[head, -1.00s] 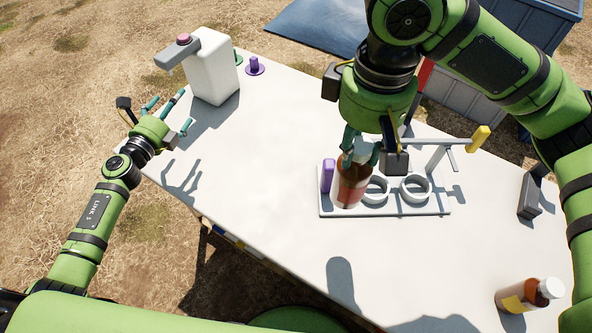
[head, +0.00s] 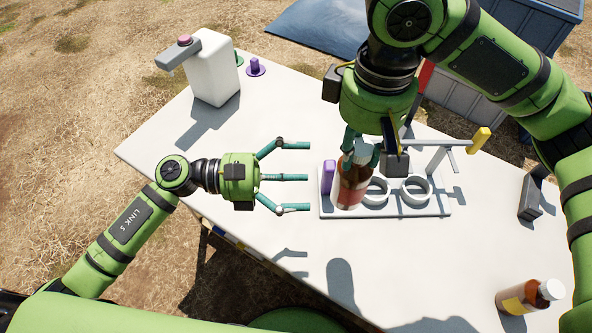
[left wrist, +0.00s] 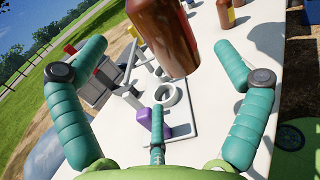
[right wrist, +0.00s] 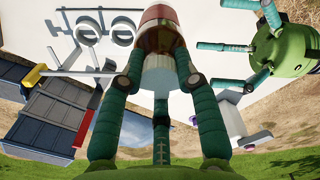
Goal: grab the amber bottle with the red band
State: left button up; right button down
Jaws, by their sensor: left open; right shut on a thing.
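The amber bottle with the red band (head: 350,192) stands about upright over the left end of a white ring rack (head: 432,206). My right gripper (head: 362,155) is shut on its white-capped top from above. The right wrist view shows its cap and amber shoulder (right wrist: 158,42) between the fingers. I cannot tell whether its base touches the rack. My left gripper (head: 298,177) is open and empty, left of the bottle, its fingers pointing right at it. In the left wrist view the amber bottle (left wrist: 165,35) is ahead of the open fingers, apart from them.
A purple block (head: 328,178) stands at the rack's left end, between left gripper and bottle. An amber bottle with a yellow band (head: 520,298) stands front right. A white dispenser (head: 212,68) stands back left.

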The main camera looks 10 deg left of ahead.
pick_arm(q)
jog(key=w+d, duration=0.1)
jog(key=d, duration=1)
jog(key=shift+w+d, duration=0.15)
jog(key=shift+w, duration=0.05)
jog(key=c, duration=1.4)
pick_arm(e)
jog(key=c, duration=0.8)
grip_release()
jog(key=shift+r, duration=0.15)
